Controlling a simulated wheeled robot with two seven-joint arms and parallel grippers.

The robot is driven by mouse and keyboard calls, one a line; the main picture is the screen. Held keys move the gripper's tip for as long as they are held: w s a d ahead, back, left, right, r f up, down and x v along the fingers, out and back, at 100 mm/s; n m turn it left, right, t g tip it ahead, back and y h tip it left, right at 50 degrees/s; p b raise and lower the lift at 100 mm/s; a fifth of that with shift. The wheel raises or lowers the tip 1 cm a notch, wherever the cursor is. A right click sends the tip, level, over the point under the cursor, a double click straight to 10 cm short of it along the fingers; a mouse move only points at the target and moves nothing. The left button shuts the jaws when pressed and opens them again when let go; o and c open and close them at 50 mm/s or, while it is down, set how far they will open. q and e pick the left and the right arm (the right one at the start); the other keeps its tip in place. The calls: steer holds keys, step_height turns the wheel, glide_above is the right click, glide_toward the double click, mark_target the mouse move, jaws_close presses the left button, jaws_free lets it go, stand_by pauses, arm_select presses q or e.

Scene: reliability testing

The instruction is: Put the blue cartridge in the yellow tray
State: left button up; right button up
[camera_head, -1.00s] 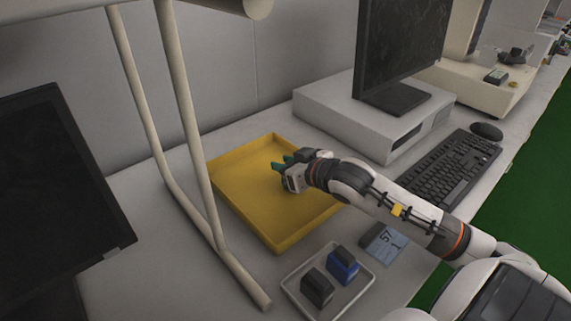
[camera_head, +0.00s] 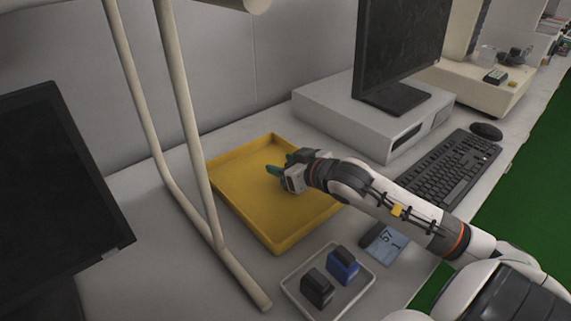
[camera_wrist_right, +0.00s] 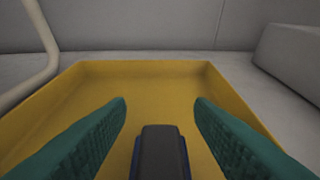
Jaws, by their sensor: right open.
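My right gripper (camera_head: 282,164) is over the yellow tray (camera_head: 236,203), its teal fingers apart. In the right wrist view, a cartridge with a dark top and blue edges (camera_wrist_right: 161,153) is between the open fingers (camera_wrist_right: 160,125), with a gap on each side. The yellow tray (camera_wrist_right: 145,73) lies around and beyond it. My gripper hides this cartridge in the head view, and I cannot tell if it rests on the tray floor. Another blue cartridge (camera_head: 343,266) stands in the small white tray. My left gripper is not in view.
The white tray (camera_head: 290,284) also holds a black cartridge (camera_head: 317,288). A small display device (camera_head: 382,243) lies beside it. A pale stand (camera_head: 190,130) rises left of the yellow tray. A white case with a monitor (camera_head: 335,113) and a keyboard (camera_head: 452,168) are to the right.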

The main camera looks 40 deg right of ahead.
steer(key=shift+r, duration=0.1)
steer(key=shift+s+r+p, duration=0.1)
steer(key=shift+s+p, duration=0.05)
steer(key=shift+p, duration=0.15)
steer(key=v, duration=0.8)
steer(key=shift+s, duration=0.35)
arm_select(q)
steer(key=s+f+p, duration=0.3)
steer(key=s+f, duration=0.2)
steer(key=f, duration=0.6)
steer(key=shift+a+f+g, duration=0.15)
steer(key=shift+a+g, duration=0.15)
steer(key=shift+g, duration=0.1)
arm_select(e)
steer(key=shift+v, duration=1.55)
